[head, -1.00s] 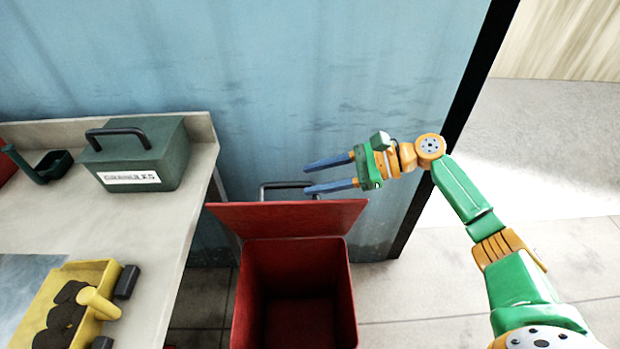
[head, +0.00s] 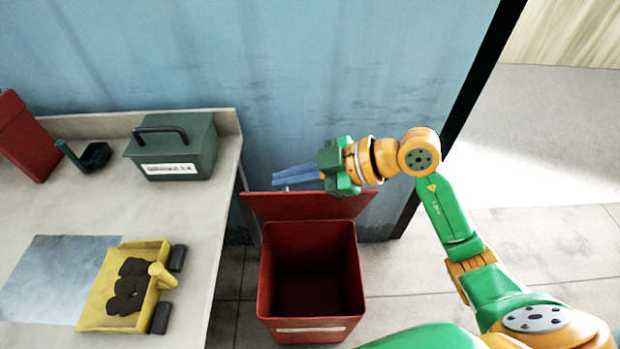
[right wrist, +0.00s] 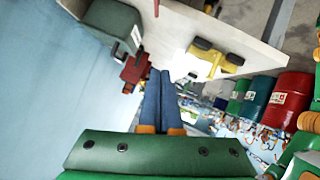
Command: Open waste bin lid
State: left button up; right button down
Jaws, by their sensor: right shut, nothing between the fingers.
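The red waste bin (head: 312,325) stands on the floor to the right of the table. Its mouth faces up and its inside looks dark and empty. The red lid (head: 290,207) is raised and leans back at the bin's far side, towards the blue wall. My right gripper (head: 276,178) is shut with nothing between its blue fingers, just above and behind the lid's upper edge. The fingers partly hide the lid's handle, and I cannot tell whether they touch it. In the right wrist view the two fingers (right wrist: 160,92) lie close together. My left gripper is not in view.
The table (head: 212,225) on the left holds a green box with a handle (head: 190,165), a small dark green scoop (head: 92,158), a red container (head: 25,140) and a yellow tray (head: 95,310) with dark lumps. Open floor (head: 550,240) lies to the right.

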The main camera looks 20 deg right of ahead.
aim_at(309, 198)
jog(key=w+d+f+m+t+h, duration=0.1)
jog(key=d+f+m+h, duration=0.25)
jog(key=d+h, duration=0.45)
jog(key=shift+n, duration=0.25)
jog(key=x, duration=0.3)
jog(key=d+x, duration=0.1)
jog(key=x, duration=0.6)
jog(key=shift+d+f+p, duration=0.15)
jog(key=shift+f+p, duration=0.2)
jog(key=shift+f, duration=0.1)
